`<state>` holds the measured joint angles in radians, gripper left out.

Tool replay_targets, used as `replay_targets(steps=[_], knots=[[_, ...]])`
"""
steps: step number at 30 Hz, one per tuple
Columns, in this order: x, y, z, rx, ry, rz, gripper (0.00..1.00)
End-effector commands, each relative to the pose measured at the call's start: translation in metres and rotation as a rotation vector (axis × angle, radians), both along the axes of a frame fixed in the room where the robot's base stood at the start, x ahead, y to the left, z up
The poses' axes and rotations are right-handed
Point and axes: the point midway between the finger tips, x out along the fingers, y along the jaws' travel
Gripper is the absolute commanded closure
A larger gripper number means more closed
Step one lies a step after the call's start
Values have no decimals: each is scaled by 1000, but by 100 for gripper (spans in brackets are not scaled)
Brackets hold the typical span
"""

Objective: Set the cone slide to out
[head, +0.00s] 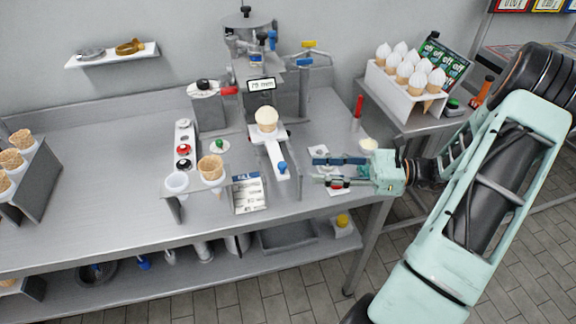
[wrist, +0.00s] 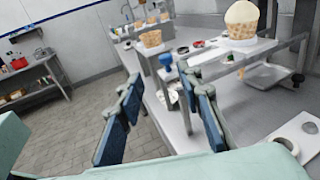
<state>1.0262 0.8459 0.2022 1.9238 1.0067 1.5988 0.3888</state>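The cone slide (head: 275,150) is a white bar that sticks out toward the front from the machine at the middle of the bench. A blue knob (head: 282,168) stands near its front end; it also shows between my fingers in the wrist view (wrist: 166,60), farther off. A cone with a pale rounded top (head: 266,118) sits at the slide's rear part, and its waffle side shows in the wrist view (wrist: 242,28). My gripper (head: 316,170) is open and empty, to the right of the knob and apart from it, its fingers pointing left.
The metal machine (head: 262,85) stands behind the slide. A cone holder (head: 211,169) and a printed card (head: 248,192) are left of it. Small round items and white pads (head: 318,151) lie near my gripper. A white rack of cones (head: 408,78) stands back right.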

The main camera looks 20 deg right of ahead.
Motion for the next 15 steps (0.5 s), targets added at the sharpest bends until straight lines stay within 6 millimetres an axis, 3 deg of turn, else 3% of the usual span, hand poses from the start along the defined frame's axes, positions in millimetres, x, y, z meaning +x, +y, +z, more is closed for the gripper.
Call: replay_targets(steps=[3,7,15], knots=[[3,-7,-1,45,-3,-31,67],[7,0,1,53,-3,-33,67],[25,46,1,50,-2,-30,67]])
